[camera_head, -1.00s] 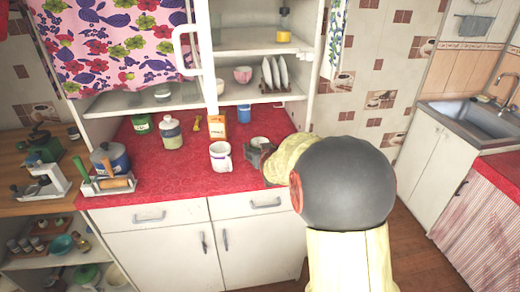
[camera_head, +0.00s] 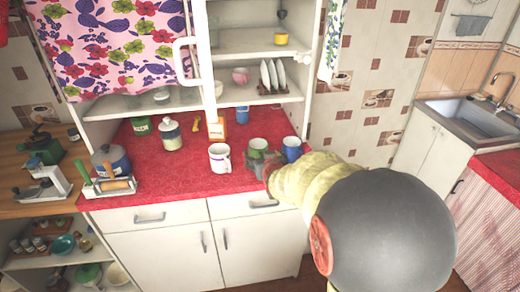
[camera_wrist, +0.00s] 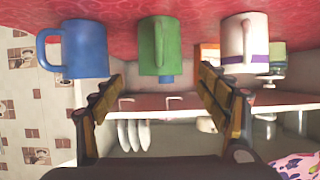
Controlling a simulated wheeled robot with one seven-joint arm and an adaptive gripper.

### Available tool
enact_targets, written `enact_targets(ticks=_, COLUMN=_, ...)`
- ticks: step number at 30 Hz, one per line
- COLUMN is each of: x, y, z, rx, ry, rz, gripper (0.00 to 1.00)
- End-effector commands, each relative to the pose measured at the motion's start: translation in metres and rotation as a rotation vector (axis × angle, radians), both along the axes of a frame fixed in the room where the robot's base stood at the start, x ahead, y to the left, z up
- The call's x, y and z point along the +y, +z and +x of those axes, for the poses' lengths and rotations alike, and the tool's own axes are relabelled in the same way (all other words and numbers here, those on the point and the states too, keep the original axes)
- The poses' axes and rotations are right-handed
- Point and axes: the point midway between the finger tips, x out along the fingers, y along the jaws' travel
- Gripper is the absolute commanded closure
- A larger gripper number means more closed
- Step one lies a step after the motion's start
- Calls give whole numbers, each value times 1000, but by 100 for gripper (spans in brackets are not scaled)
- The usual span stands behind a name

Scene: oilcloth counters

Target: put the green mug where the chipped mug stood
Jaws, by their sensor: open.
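The green mug (camera_head: 258,145) stands on the red counter (camera_head: 165,180), partly hidden by my gripper (camera_head: 262,162) in the head view. The wrist view is upside down; there the green mug (camera_wrist: 159,48) hangs from the counter in the picture, its handle facing me. My gripper (camera_wrist: 160,84) is open and empty, its fingers spread to either side of the mug's line. Whether they overlap its sides I cannot tell. A white mug with a purple band (camera_head: 220,158) stands left of it in the head view, a blue mug (camera_head: 292,149) right. I see no clear chip.
Behind the mugs stand an orange box (camera_head: 217,129) and a blue container (camera_head: 242,114). A jar (camera_head: 171,134) and a green tin (camera_head: 141,126) stand further left. A rack of plates (camera_head: 272,77) is on the shelf above.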

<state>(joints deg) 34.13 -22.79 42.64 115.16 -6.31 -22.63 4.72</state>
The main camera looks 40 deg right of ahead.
Motion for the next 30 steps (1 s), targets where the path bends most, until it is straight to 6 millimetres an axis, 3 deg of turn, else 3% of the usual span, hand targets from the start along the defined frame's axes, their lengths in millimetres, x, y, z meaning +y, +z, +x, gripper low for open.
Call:
enact_targets(ticks=9, x=17, y=13, z=-24, rx=2, ry=4, rz=0, gripper=25)
enact_targets(ticks=13, x=46, y=24, z=-25, rx=44, ry=41, rz=19, gripper=25)
enact_targets(ticks=16, x=95, y=37, z=-32, rx=122, ry=106, rz=52, gripper=25)
enact_targets(ticks=19, x=158, y=50, z=-55, rx=231, ry=194, rz=93, gripper=25)
enact_targets(ticks=24, x=253, y=60, z=-125, rx=429, ry=351, rz=150, gripper=25)
enact_targets(ticks=27, x=290, y=60, z=-170, rx=530, ry=429, rz=169, gripper=25)
enact_targets(ticks=30, x=312, y=60, z=-205, rx=604, ry=486, rz=181, gripper=25)
